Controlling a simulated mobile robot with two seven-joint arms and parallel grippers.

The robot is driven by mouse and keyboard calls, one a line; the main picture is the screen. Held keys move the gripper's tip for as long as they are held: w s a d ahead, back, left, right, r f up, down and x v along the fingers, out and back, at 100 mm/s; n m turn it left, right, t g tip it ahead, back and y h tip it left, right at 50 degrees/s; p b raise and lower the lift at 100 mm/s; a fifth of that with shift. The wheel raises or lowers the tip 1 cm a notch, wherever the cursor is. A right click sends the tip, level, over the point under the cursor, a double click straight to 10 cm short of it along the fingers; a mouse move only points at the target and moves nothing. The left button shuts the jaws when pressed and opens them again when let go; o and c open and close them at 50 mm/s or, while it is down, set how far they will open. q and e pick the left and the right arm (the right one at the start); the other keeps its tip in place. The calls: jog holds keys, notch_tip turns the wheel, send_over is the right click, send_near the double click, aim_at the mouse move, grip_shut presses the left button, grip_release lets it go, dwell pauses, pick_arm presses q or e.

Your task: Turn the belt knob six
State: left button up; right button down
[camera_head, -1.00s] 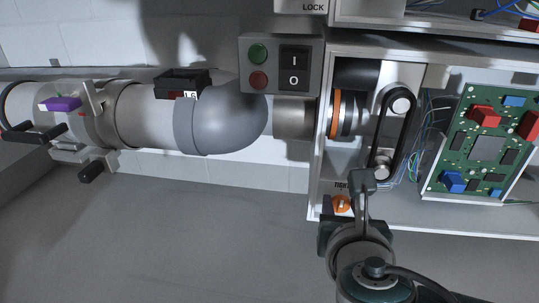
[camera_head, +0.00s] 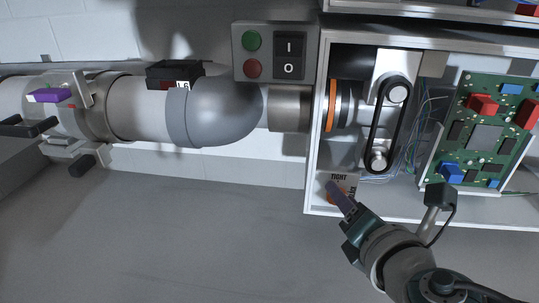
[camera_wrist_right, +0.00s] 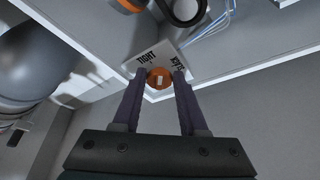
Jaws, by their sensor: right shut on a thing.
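The belt knob is a small orange knob (camera_head: 330,197) at the lower left corner of the open white box, beside a label reading TIGHT (camera_head: 339,177). In the right wrist view the knob (camera_wrist_right: 159,79) has a pale mark on its face, and the label's second word is partly hidden. My right gripper (camera_head: 336,190) reaches in from the lower right. Its two purple-grey fingers (camera_wrist_right: 160,75) stand on either side of the knob and are shut on it. The fingers hide part of the knob in the head view. My left gripper is not in view.
Above the knob, a black belt (camera_head: 374,128) runs over two pulleys. A green circuit board (camera_head: 484,140) stands right of it, with loose wires between.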

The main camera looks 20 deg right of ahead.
jog(key=shift+s+d+f+m+t+y+b, duration=0.1)
jog(key=shift+f+m+t+y, duration=0.15)
jog(key=shift+m+t, duration=0.75)
jog(key=shift+s+d+f+m+t+y+b, duration=0.1)
jog(key=shift+f+m+t+y, duration=0.15)
jog(key=shift+m, duration=1.4)
jog(key=shift+d+f+m+t+y+b, duration=0.15)
jog(key=shift+m+t, duration=0.5)
jog(key=shift+m, duration=0.7)
jog(key=shift+a, duration=0.1)
jog(key=c, duration=0.7)
grip_release()
jog(key=s+p, duration=0.1)
jog(key=s, duration=0.2)
jog(key=s+a+p, duration=0.1)
jog(key=s, duration=0.5)
jog(key=shift+s+a+p, duration=0.3)
jog(key=shift+s+p, duration=0.1)
